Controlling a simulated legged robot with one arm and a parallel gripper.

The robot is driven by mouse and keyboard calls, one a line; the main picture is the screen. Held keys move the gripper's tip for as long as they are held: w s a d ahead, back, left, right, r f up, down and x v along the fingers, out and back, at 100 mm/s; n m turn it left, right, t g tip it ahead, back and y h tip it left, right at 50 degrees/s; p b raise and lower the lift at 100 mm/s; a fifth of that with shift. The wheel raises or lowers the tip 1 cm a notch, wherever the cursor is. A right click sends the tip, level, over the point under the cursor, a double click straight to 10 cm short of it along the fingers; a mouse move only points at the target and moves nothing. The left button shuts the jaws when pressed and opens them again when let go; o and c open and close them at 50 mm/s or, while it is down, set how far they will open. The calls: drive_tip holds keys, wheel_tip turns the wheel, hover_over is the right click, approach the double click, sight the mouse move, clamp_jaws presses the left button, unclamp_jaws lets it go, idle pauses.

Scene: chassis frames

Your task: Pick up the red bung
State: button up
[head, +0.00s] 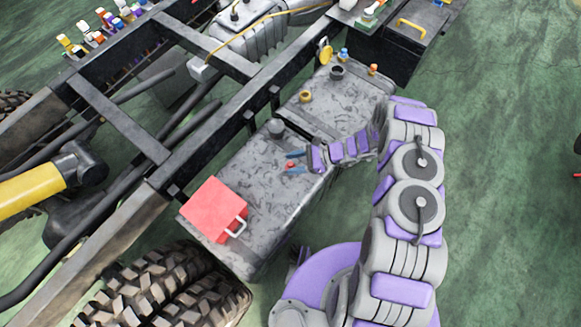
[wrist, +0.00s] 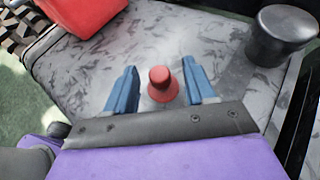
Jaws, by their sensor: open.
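The red bung (wrist: 161,85) stands upright on the grey mottled tank top (wrist: 185,42) in the wrist view. It has a round knob on a wider base. My gripper (wrist: 161,83) is open, with one blue finger on each side of the bung and a visible gap on both sides. In the head view the bung (head: 290,165) is a small red spot between the blue fingertips of my gripper (head: 290,162). I cannot tell the exact height of the fingers above the tank.
A red box (head: 213,209) with a pale handle sits on the tank's near end. A dark round cap (head: 275,128) stands on the tank behind the gripper. A second tank (head: 340,105) bears several fittings. Chassis rails (head: 235,110) run along the left.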

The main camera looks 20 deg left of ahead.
drive_tip(key=shift+x, duration=0.95)
drive_tip(key=shift+d, duration=0.15)
drive_tip(key=shift+d+r, duration=0.1)
drive_tip(key=c, duration=0.3)
clamp_jaws()
